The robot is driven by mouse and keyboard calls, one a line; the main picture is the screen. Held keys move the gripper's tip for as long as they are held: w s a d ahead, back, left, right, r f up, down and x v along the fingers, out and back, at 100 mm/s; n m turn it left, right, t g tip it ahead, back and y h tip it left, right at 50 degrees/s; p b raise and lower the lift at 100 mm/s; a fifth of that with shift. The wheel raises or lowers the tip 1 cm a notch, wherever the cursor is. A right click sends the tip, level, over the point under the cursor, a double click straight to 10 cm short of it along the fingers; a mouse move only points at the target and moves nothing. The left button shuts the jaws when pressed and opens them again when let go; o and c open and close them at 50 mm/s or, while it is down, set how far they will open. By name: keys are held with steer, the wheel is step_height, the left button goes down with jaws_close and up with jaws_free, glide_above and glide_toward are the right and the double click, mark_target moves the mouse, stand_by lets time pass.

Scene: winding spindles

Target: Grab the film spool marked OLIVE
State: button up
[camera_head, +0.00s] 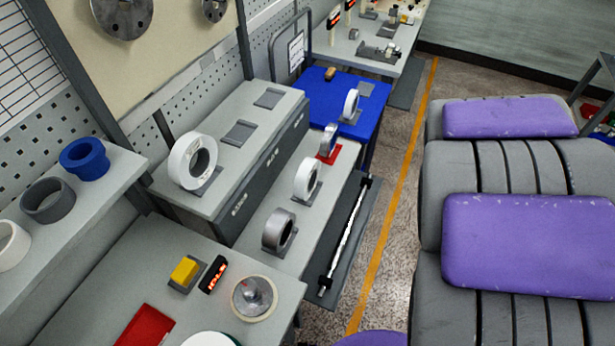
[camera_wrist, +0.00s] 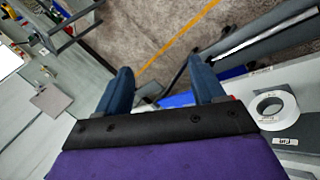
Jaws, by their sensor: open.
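Several spools stand in the head view, and I cannot read the OLIVE mark on any of them. A large white spool (camera_head: 179,160) stands on the grey cabinet. A white spool (camera_head: 302,180) and a grey spool (camera_head: 269,236) stand on the lower bench. A bluish-grey spool (camera_head: 325,141) stands by a red pad, and a white one (camera_head: 347,106) is on the blue table. In the wrist view, my gripper (camera_wrist: 160,68) has its blue fingers wide apart with nothing between them. A white spool (camera_wrist: 285,119) lies right of the fingers, apart from them, by a small unreadable label.
A wall shelf at left holds a blue ring (camera_head: 85,162) and a dark grey ring (camera_head: 48,203). The near bench carries a yellow block (camera_head: 185,271), a lit display (camera_head: 215,276) and a flat reel (camera_head: 254,299). Speckled floor (camera_head: 388,235) with a yellow line runs beside the benches.

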steer(key=w+d+f+n+t, duration=0.25)
steer(key=w+f+n, duration=0.2)
steer(key=w, duration=0.55)
steer(key=w+a+f+n+t+y+b, duration=0.1)
steer(key=w+a+f+n+t+y, duration=0.35)
steer(key=w+f+n, duration=0.35)
steer(key=n+y+b, duration=0.2)
steer(key=n+y, duration=0.8)
steer(key=y, duration=0.4)
glide_toward(303, 165)
steer(key=shift+g, duration=0.3)
steer(key=w+a, duration=0.1)
steer(key=w+a+f, duration=0.2)
steer(key=w, duration=0.1)
steer(key=shift+a+b, duration=0.35)
steer(key=shift+w+b+x, duration=0.2)
steer(key=shift+b+x, duration=0.35)
steer(key=shift+x, duration=2.3)
steer(key=shift+d+r, duration=0.1)
steer(key=shift+d, duration=0.1)
steer(key=shift+c, duration=0.2)
